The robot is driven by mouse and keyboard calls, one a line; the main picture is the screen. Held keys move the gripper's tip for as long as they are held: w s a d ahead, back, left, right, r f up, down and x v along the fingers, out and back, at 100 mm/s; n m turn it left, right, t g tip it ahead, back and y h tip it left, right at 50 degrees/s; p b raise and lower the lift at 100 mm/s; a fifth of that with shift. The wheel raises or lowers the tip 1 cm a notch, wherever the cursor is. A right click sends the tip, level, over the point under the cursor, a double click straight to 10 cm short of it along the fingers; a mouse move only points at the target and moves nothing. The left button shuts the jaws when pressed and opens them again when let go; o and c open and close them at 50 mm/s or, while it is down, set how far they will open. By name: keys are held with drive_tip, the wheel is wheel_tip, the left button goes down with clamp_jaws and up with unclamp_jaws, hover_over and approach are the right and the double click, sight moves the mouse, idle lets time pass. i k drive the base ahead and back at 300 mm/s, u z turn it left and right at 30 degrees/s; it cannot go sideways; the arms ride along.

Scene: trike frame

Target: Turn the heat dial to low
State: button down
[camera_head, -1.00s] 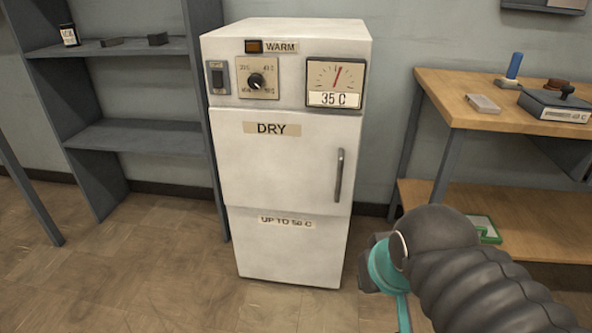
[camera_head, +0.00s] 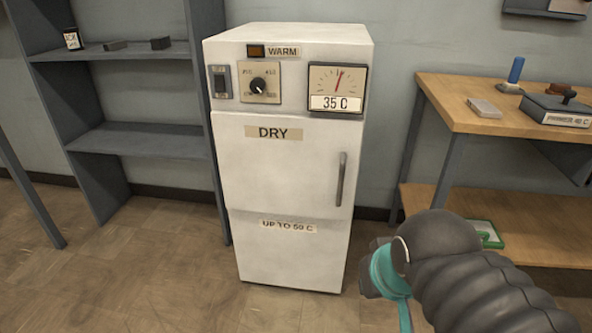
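The heat dial (camera_head: 259,86) is a small black knob on a beige plate at the top front of a white drying cabinet (camera_head: 266,190). The small print around the dial is too blurred to read surely. To its right a gauge (camera_head: 337,88) reads 35 C, with its needle near upright. Left of the dial is a dark rocker switch (camera_head: 221,81). My arm reaches in from the lower right, and its teal and dark end (camera_head: 385,270) is low, right of the cabinet and well away from the dial. My gripper's fingertips do not show.
The cabinet door has a vertical handle (camera_head: 341,178). Grey shelving (camera_head: 130,135) stands on the left. A wooden workbench (camera_head: 455,105) on the right holds a dark box labelled with a temperature and small items. The floor in front of the cabinet is clear.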

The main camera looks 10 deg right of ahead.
sight(257, 85)
drive_tip(key=u, duration=0.45)
drive_tip(key=k, duration=0.6)
drive_tip(key=u, duration=0.85)
drive_tip(key=i, duration=0.9)
drive_tip(key=z, duration=0.65)
